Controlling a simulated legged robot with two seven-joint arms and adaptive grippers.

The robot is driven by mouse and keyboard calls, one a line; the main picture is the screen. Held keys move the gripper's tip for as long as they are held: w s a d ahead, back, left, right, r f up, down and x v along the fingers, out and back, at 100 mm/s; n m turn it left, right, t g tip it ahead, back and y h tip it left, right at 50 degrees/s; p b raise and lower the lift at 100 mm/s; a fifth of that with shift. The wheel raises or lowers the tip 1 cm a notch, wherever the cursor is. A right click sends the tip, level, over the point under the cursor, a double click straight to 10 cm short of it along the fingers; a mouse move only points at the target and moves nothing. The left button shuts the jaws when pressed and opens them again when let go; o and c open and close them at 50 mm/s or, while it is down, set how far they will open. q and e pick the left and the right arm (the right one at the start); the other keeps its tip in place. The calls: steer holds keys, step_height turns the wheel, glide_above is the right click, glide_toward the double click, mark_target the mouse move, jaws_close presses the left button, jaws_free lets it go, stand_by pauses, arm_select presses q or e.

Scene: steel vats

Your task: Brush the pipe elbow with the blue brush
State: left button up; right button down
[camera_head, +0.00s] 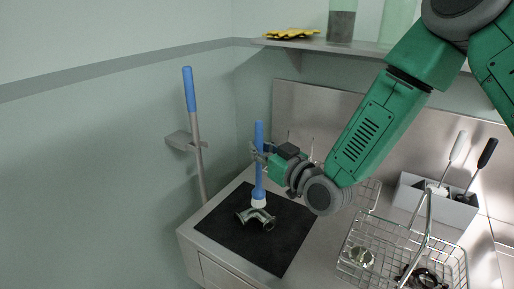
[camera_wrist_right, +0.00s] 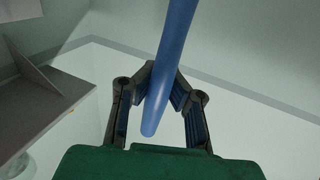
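A blue brush (camera_head: 259,150) stands upright in the head view, its pale bristle end (camera_head: 258,203) pointing down. My right gripper (camera_head: 259,155) is shut around its blue handle. The handle also shows in the right wrist view (camera_wrist_right: 172,55), between the two dark fingers (camera_wrist_right: 160,92). A grey metal pipe elbow (camera_head: 257,218) lies on a black mat (camera_head: 233,230) on the steel counter. The bristle end is right above or at the elbow; I cannot tell whether they touch. My left gripper is not in view.
A wire basket (camera_head: 400,250) with parts inside stands at the right. Behind it is a grey holder (camera_head: 440,205) with a white-handled and a black-handled brush. A second blue-handled tool (camera_head: 189,95) hangs in a wall bracket (camera_head: 181,141). A shelf (camera_head: 320,44) runs above.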

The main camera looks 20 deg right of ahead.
steer(key=shift+f+b, duration=0.8)
steer(key=shift+f, duration=0.15)
steer(key=shift+b, duration=0.3)
steer(key=shift+x, duration=1.4)
stand_by(1.5)
steer(key=shift+r, duration=0.25)
